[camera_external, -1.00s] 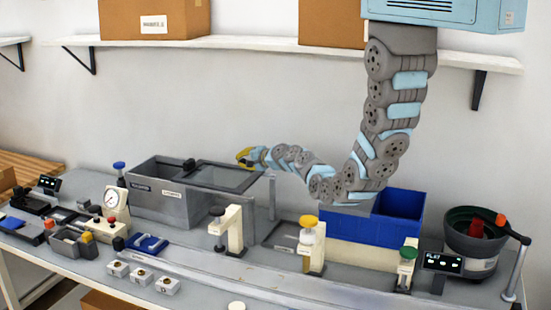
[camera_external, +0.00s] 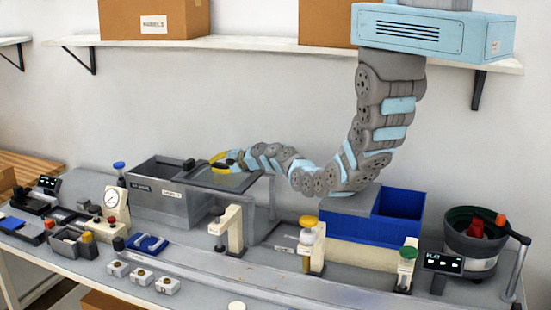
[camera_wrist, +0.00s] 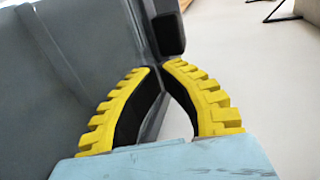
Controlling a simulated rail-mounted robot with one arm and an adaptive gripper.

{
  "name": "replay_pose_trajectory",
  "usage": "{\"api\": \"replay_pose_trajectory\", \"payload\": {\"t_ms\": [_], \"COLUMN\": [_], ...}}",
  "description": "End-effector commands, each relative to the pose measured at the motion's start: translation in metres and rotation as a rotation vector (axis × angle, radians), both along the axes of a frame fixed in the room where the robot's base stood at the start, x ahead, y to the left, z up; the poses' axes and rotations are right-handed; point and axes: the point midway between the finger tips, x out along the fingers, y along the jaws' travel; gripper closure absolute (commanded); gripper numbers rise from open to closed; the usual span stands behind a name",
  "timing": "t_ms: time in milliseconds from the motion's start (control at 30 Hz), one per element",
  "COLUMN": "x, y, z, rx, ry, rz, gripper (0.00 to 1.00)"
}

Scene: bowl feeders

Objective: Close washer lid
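The washer (camera_external: 150,207) is a grey open-topped box at the back left of the bench. Its dark lid panel (camera_external: 205,180) lies flat over the right part, and the left part of the top is open. A black handle (camera_external: 188,164) stands at the lid's left edge; it also shows in the wrist view (camera_wrist: 168,33). My yellow gripper (camera_external: 217,157) is just above the lid, right of the handle. In the wrist view my gripper's fingertips (camera_wrist: 160,65) nearly meet, with nothing between them, close below the handle. Whether they touch it cannot be told.
A white clamp post (camera_external: 232,228) stands in front of the lid side. A blue bin (camera_external: 400,215) and a bowl feeder (camera_external: 475,235) are to the right. A wall shelf (camera_external: 240,43) runs behind.

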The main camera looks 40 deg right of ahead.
Motion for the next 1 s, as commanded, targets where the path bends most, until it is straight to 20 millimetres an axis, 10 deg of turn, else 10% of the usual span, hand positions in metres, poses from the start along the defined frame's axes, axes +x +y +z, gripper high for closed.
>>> {"api": "replay_pose_trajectory", "payload": {"t_ms": [1000], "x": [0.07], "y": [0.032], "z": [-0.012], "rx": [-0.001], "ry": [0.001], "rz": [-0.001], "gripper": [1.0]}}
